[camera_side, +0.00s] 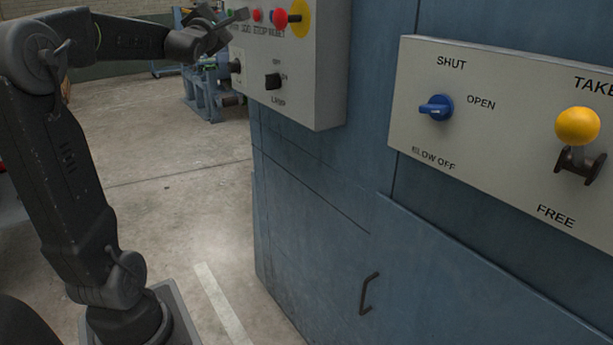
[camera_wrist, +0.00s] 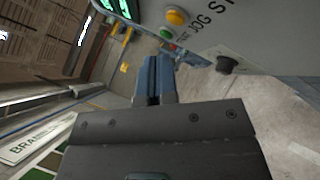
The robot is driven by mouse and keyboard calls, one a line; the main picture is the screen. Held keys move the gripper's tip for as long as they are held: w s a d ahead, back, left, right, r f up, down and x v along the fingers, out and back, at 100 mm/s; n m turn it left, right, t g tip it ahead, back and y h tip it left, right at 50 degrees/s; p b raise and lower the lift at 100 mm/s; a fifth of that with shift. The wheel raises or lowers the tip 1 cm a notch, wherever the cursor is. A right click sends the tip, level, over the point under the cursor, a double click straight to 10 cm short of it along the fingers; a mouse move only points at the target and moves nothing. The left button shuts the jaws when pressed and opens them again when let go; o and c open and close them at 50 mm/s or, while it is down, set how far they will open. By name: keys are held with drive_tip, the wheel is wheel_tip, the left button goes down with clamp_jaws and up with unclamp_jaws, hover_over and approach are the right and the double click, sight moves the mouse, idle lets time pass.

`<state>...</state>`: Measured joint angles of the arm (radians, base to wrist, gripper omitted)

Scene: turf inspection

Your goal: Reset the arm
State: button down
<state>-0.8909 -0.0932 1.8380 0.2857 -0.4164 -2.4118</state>
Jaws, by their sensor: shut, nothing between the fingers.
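My gripper (camera_side: 240,16) is at the top of the side view, at the end of my raised arm. Its fingertips are close to the left edge of the grey control box (camera_side: 325,75); I cannot tell whether they touch it. In the wrist view my gripper (camera_wrist: 157,65) points up the picture with its fingers together and nothing between them. The control box (camera_wrist: 270,30) fills the upper right there, with a yellow button (camera_wrist: 176,17), a green button (camera_wrist: 166,33) and a black knob (camera_wrist: 227,65).
In the side view a blue cabinet (camera_side: 300,200) carries a second panel (camera_side: 500,90) with a blue knob (camera_side: 436,107) and a yellow-balled lever (camera_side: 577,126). A handle (camera_side: 369,293) sticks out lower down. Concrete floor (camera_side: 185,190) lies open between my arm and the cabinet.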

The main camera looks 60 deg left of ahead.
drive_tip(key=d+f+m+g+h, duration=0.1)
drive_tip(key=d+f+m+h, duration=0.3)
drive_tip(key=d, duration=0.3)
drive_tip(key=d+f+m+g+h, duration=0.1)
drive_tip(key=d+f+m+h, duration=0.1)
drive_tip(key=d+f+m, duration=0.4)
drive_tip(key=d+f+m+g+h, duration=0.1)
drive_tip(key=d+f+m+h, duration=0.1)
drive_tip(key=d+m, duration=0.55)
drive_tip(key=s+d+f+m+g+h, duration=0.3)
drive_tip(key=s+d+f+m, duration=0.3)
drive_tip(key=s+d+m, duration=0.1)
drive_tip(key=s+d+f+m+g+h, duration=0.3)
drive_tip(key=s+d+f+m, duration=0.3)
drive_tip(key=s+d+m, duration=0.2)
drive_tip(key=d, duration=0.2)
drive_tip(key=shift+d+f+m, duration=0.35)
drive_tip(key=shift+d, duration=0.05)
drive_tip(key=c, duration=1.8)
unclamp_jaws()
